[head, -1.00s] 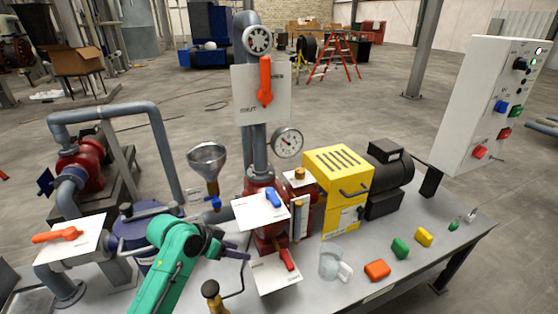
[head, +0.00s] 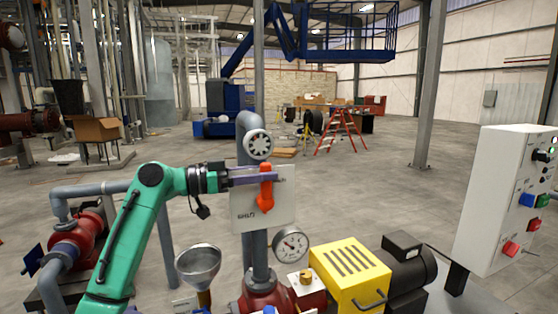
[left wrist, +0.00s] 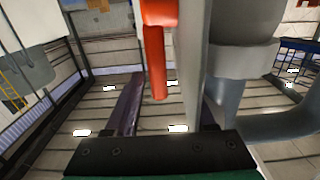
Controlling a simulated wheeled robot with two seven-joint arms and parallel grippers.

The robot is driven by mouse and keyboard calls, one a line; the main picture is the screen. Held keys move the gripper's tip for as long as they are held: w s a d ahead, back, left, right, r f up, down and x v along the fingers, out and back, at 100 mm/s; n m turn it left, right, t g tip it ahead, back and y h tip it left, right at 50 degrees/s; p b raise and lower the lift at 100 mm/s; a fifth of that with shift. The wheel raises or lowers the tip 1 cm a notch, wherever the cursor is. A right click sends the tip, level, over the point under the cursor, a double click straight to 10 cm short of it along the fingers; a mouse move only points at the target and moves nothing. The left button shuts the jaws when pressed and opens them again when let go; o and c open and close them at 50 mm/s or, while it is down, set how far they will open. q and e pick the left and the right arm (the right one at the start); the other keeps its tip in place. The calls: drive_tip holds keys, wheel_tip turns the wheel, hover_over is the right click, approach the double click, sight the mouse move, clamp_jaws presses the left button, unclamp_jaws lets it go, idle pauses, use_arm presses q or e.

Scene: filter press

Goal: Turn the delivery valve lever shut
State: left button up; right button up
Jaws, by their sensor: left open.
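The orange lever (head: 265,192) hangs downward on a white marked plate (head: 243,205) in front of the grey vertical pipe. The plate has a word at its lower left that reads like SHUT. My left gripper (head: 268,178) comes in from the left at the lever's height, its fingers open and level beside the lever. In the left wrist view the orange lever (left wrist: 154,50) and the plate's edge (left wrist: 193,50) appear between the open fingers (left wrist: 172,88). I cannot tell whether the fingers touch the lever. My right gripper is not in view.
A round gauge (head: 290,244) sits just below the plate, and a metal funnel (head: 198,262) stands below my left arm. A yellow machine (head: 350,275) and a white control box (head: 495,200) are at the right. The grey pipe (left wrist: 245,35) is close behind the plate.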

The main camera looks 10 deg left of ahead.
sight(271, 170)
use_arm(q)
drive_tip(key=p+x, duration=0.1)
drive_tip(key=x, duration=0.2)
drive_tip(key=shift+w+d+r, duration=0.1)
drive_tip(key=shift+d+r, duration=0.1)
drive_tip(key=shift+w+d+f, duration=0.1)
drive_tip(key=shift+d+f, duration=0.05)
drive_tip(key=shift+d, duration=0.2)
drive_tip(key=c, duration=0.5)
clamp_jaws()
idle(0.4)
